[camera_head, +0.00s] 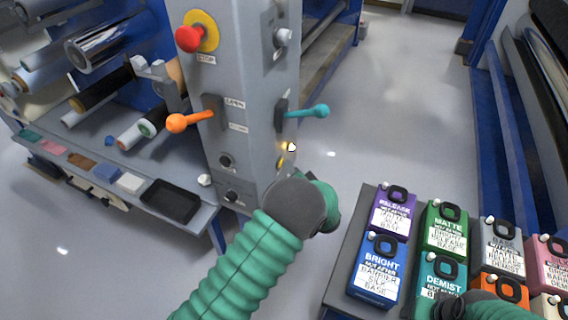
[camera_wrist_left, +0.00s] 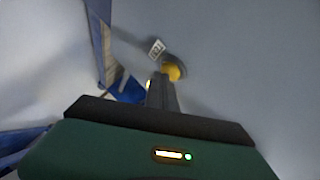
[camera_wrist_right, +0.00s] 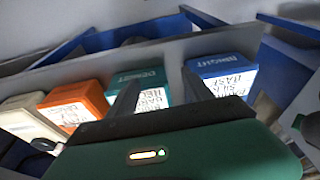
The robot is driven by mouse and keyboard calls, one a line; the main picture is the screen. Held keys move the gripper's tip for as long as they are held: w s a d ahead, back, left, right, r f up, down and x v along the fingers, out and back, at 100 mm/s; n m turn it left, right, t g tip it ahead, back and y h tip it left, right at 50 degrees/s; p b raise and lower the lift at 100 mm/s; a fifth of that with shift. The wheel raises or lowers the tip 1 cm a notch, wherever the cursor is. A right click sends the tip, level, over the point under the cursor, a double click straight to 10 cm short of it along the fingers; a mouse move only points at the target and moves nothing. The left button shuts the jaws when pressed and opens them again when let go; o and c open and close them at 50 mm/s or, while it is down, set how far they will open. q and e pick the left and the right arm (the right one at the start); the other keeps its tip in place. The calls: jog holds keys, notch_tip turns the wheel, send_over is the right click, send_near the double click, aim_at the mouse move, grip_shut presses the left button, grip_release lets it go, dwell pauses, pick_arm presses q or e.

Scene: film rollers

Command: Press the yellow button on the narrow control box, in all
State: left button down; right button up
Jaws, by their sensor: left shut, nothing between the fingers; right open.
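The narrow control box (camera_head: 265,100) is a tall grey column; its narrow right face carries a yellow button (camera_head: 280,163) low down. In the left wrist view the yellow button (camera_wrist_left: 173,71) sits in a dark ring beside a small white label. My left gripper (camera_wrist_left: 161,88) is shut and empty, with its tips just below and left of the button in that view. I cannot tell whether they touch it. My right gripper (camera_wrist_right: 160,95) is open and empty, above the labelled containers.
A teal lever (camera_head: 308,112) sticks out above the button, and a lit lamp (camera_head: 291,147) sits close to it. The front face has a red stop button (camera_head: 189,38) and an orange lever (camera_head: 190,121).

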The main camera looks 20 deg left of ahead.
pick_arm(q)
jog(key=shift+a, duration=0.1)
dwell(0.3)
jog(key=shift+d+p, duration=0.4)
jog(key=shift+d, duration=0.45)
jog(key=shift+d, duration=0.1)
jog(key=d+p, duration=0.1)
jog(key=d, duration=0.4)
jog(key=shift+s, duration=0.15)
dwell(0.3)
